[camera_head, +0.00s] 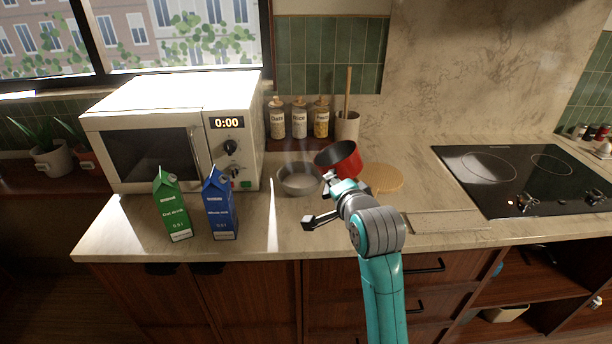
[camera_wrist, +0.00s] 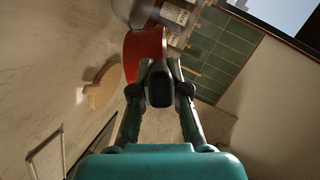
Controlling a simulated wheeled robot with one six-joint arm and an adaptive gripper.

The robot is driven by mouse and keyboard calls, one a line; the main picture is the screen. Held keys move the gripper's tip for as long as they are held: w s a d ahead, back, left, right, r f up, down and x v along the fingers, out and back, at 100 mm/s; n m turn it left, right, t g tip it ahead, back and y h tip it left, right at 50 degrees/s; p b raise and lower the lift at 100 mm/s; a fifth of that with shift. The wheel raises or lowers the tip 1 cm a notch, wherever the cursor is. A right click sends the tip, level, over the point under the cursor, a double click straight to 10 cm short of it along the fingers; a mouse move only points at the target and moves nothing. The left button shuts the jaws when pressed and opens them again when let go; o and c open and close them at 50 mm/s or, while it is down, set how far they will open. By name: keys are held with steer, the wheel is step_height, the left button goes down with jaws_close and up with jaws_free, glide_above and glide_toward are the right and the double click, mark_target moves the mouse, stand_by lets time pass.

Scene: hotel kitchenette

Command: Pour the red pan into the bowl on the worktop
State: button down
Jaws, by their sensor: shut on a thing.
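The red pan (camera_head: 339,157) is held up just right of the bowl, tilted, with its dark inside partly showing. My gripper (camera_head: 333,190) is shut on its handle. In the wrist view the gripper (camera_wrist: 160,82) closes around the dark handle end, with the red pan (camera_wrist: 144,48) beyond it. The grey bowl (camera_head: 299,181) stands on the worktop (camera_head: 255,215), left of and below the pan, with faint steam above it. The bowl's contents look greyish and cannot be made out clearly.
A green carton (camera_head: 172,205) and a blue carton (camera_head: 220,204) stand front left, before the microwave (camera_head: 175,135). Several bottles (camera_head: 299,118) and a utensil pot (camera_head: 347,126) stand behind. A round wooden board (camera_head: 382,178) lies right of the pan; the hob (camera_head: 520,178) is further right.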

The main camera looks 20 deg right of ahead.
steer(key=m+t, duration=0.1)
steer(key=d+m, duration=0.1)
steer(key=s+m+t+y, duration=0.1)
steer(key=shift+d+f+m+t, duration=0.2)
steer(key=shift+d+m+t, duration=0.1)
steer(key=shift+m, duration=0.1)
steer(key=shift+w+r, duration=0.1)
steer(key=shift+r, duration=1.9)
